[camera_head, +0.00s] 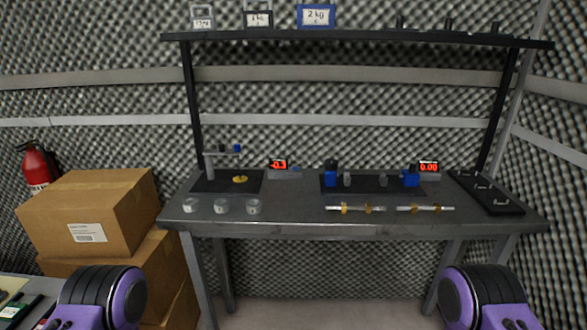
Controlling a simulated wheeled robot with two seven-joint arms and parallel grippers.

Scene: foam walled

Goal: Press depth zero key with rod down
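Two slim metal rods with gold-coloured fittings, a left one (356,208) and a right one (425,208), lie along the bench's front edge. A red-digit display on the left (279,164) appears to read -0.3, with a small blue part (295,168) beside it. Another display on the right (428,167) reads 0.00. I cannot tell which part is the depth zero key; any key is too small to make out. Parts of my two arms show at the bottom corners, but both grippers are out of view.
The dark bench (290,217) carries a stand (210,165) with a brass disc (240,179), several clear cups (221,206), blue blocks (330,175) and a black tray (487,192). A shelf (370,36) spans above. Cardboard boxes (92,208) stand left.

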